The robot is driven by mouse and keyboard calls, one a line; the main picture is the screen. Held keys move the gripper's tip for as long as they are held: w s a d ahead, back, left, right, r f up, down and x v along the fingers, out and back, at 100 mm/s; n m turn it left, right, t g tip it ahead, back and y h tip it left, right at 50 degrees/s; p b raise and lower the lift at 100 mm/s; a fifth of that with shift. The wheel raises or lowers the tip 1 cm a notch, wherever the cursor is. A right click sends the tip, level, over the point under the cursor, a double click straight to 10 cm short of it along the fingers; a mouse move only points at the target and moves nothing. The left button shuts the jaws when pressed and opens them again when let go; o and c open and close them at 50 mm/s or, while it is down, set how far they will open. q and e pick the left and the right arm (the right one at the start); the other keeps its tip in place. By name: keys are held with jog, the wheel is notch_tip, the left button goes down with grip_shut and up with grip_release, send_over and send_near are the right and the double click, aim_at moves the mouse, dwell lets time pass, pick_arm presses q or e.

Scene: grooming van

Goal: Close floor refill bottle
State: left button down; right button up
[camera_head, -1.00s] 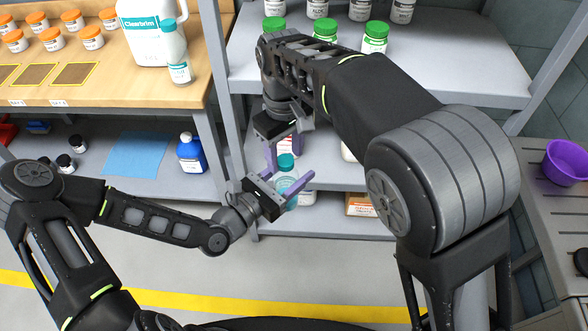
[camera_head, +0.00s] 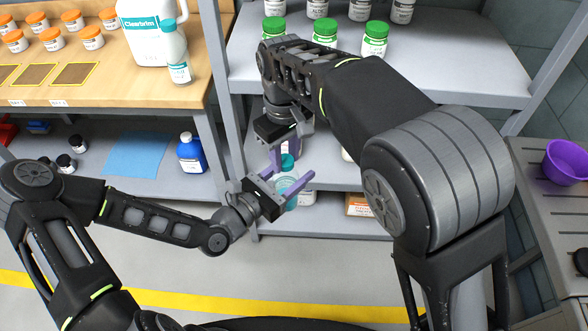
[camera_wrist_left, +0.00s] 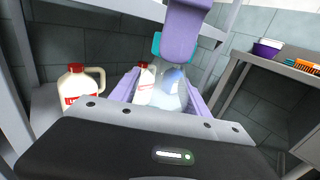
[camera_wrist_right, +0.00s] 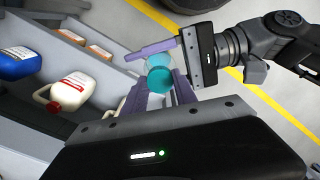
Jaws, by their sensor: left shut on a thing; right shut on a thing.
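The refill bottle (camera_head: 291,193) is clear and teal-tinted, and stands off the floor in front of the lower shelf. My left gripper (camera_head: 298,189) is shut on its body, with a purple finger on each side. The bottle also shows in the left wrist view (camera_wrist_left: 172,92). The teal cap (camera_head: 287,161) is at the top of the bottle. My right gripper (camera_head: 285,152) reaches from above and is shut on the cap. The cap shows between its fingers in the right wrist view (camera_wrist_right: 160,79). Fingers partly hide the cap, so I cannot tell how tightly it sits.
The shelf unit (camera_head: 470,80) behind holds several green-lidded jars (camera_head: 375,40). Jugs with red labels (camera_wrist_left: 78,88) stand on its lower shelf. A blue bottle (camera_head: 190,153) is on the left lower shelf. A purple bowl (camera_head: 566,162) is at the right. The floor in front is clear.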

grip_shut()
jog(key=o, duration=1.2)
grip_release()
jog(key=shift+r, duration=0.1)
notch_tip(320, 180, up, 7)
jog(key=shift+r, duration=0.2)
jog(key=shift+d+f, duration=0.1)
